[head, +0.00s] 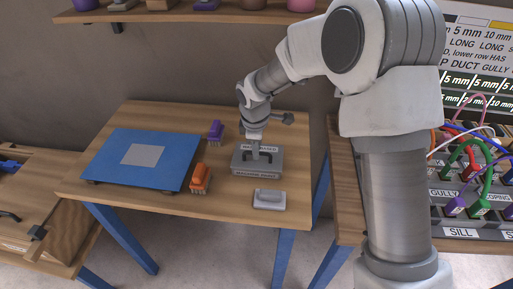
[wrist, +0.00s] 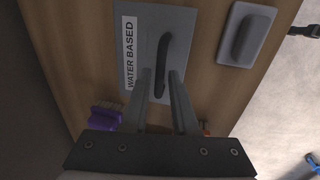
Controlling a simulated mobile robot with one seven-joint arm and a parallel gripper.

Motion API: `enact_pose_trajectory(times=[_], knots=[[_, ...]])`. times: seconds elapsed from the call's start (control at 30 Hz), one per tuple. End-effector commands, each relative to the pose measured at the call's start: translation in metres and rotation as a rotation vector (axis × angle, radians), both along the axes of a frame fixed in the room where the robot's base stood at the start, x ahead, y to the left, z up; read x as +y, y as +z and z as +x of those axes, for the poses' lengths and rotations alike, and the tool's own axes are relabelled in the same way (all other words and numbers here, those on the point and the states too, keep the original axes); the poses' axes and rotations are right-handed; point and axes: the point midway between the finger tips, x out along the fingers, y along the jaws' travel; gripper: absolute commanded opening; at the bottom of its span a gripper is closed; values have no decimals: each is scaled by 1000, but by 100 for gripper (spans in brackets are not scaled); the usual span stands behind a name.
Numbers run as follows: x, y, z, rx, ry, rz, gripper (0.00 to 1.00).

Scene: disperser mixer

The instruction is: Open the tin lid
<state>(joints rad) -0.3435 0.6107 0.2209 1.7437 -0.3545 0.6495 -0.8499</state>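The grey tin (head: 257,161) stands on the wooden table, with white labels on its top and front side. Its lid (wrist: 182,30) fills the top middle of the wrist view, with a dark bar handle (wrist: 162,55) and a label reading "WATER BASED". The lid sits flat on the tin in the head view. My gripper (wrist: 160,76) is above the lid, its two fingers apart on either side of the handle's near part. I see gaps between fingers and handle; I cannot tell how far above the lid the fingertips are.
A grey block with a raised grip (head: 269,199) lies right of the tin. An orange brush (head: 201,178) and a purple brush (head: 215,132) are to the left, beside a blue board (head: 120,160). Another table with plugs and cables (head: 480,190) stands at right.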

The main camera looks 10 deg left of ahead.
Motion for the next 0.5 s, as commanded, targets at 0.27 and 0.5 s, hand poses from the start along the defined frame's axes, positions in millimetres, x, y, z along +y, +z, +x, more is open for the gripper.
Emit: enact_pose_trajectory(times=[0.27, 0.5], knots=[[0, 0, 0, 0, 0, 0, 0], [0, 0, 0, 0, 0, 0, 0]])
